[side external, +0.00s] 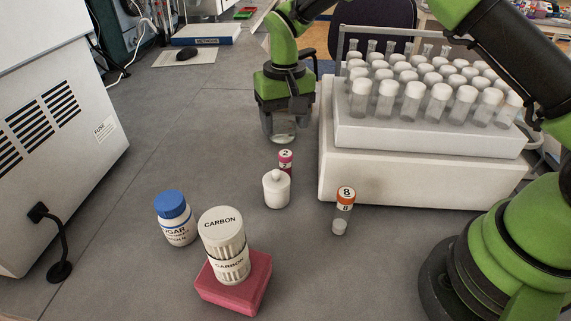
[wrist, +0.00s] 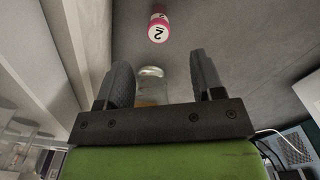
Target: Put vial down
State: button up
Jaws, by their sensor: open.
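My gripper (side external: 283,125) points down over the grey bench, left of the white rack. In the wrist view my gripper (wrist: 161,66) has its fingers apart. A clear glass vial (wrist: 150,73), with something orange lower in it, is between the fingers, with a gap to the right finger. Its glass base (side external: 284,138) shows below the gripper in the side view; the rest is hidden. A vial with a pink cap marked 2 (side external: 286,157) stands just in front of my gripper; it also shows in the wrist view (wrist: 158,30). An orange-capped vial marked 8 (side external: 343,212) stands farther forward.
A white rack (side external: 420,180) with several white-capped tubes is right of my gripper. A small white bottle (side external: 277,190) partly hides vial 2. A blue-capped jar (side external: 175,220) and a carbon tin (side external: 226,248) on a red block (side external: 226,290) are front left. Bench left of my gripper is clear.

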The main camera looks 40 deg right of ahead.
aim_at(285, 153)
notch_tip(285, 153, down, 9)
jog(key=shift+d+f, duration=0.1)
jog(key=c, duration=1.1)
jog(key=shift+o, duration=0.2)
notch_tip(285, 153, up, 28)
